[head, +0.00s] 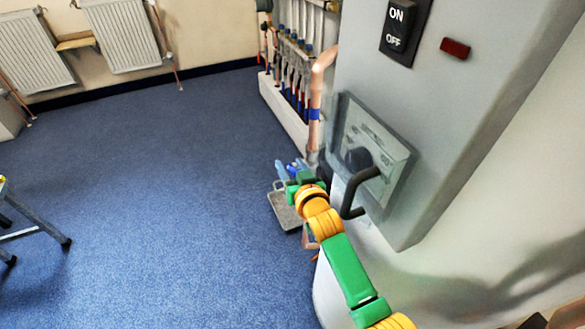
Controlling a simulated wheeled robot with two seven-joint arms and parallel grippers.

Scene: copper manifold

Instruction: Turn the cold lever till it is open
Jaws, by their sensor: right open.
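My right arm, green and yellow, comes in from the lower right and reaches past the front of the grey cabinet. Its gripper (289,178) is open, low beside the cabinet. Small blue parts (296,166) show right at the gripper; they look like the cold lever, but the gripper partly covers them. I cannot tell whether the fingers are around the lever or touching it, nor which way it points. A copper pipe (322,80) with a blue band (315,114) comes down just above. My left gripper is out of view.
The grey cabinet carries an ON/OFF switch (397,25), a red button (455,48) and a dial panel (397,150) with a black handle (352,190) jutting out near my arm. A grey tray (285,214) lies below the gripper.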

